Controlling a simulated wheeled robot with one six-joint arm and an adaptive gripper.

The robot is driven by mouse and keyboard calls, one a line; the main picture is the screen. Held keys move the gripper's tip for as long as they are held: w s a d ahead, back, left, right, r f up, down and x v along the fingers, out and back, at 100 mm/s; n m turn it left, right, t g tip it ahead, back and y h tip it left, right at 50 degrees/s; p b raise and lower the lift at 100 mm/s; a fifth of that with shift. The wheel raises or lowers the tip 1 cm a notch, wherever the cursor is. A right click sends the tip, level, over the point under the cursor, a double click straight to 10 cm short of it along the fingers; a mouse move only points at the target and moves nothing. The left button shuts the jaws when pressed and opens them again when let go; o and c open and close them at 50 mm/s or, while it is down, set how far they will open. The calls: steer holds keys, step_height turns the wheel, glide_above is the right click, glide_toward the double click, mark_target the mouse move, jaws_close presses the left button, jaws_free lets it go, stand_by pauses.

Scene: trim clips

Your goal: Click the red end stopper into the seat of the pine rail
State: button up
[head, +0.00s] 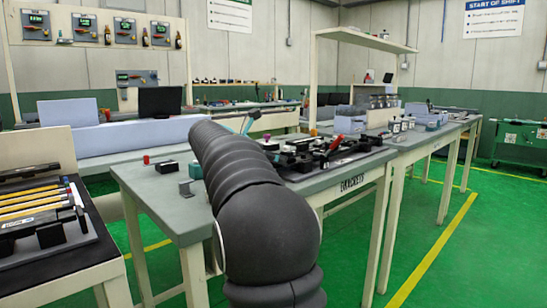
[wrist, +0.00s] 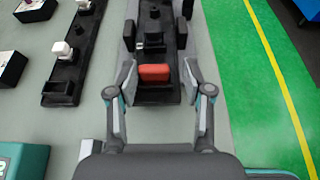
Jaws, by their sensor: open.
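In the wrist view a red block (wrist: 153,73), which looks like the red end stopper, sits on a long black rail-like fixture (wrist: 155,97). My gripper (wrist: 157,66) is open, with one finger on each side of the block and clear gaps between. I cannot tell how high the fingertips are above it, or whether the block is fully seated. I cannot make out for sure which piece is the pine rail.
A second black fixture (wrist: 72,60) with white-topped posts lies to the left in the wrist view. A teal box (wrist: 22,160) is at lower left. The grey table ends at the right, above green floor (wrist: 245,75). In the head view black parts crowd the tabletop (head: 180,213) beyond my arm.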

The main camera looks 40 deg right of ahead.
steer(key=shift+w+a+f, duration=0.1)
steer(key=shift+w+f, duration=0.1)
steer(key=shift+f, duration=0.3)
steer(key=shift+w+a+f, duration=0.1)
steer(key=shift+w+f, duration=0.05)
steer(key=shift+f, duration=0.3)
steer(key=shift+w+r, duration=0.1)
steer(key=shift+r, duration=0.45)
steer(key=r+v, duration=0.1)
steer(key=v, duration=1.1)
steer(key=shift+d, duration=0.15)
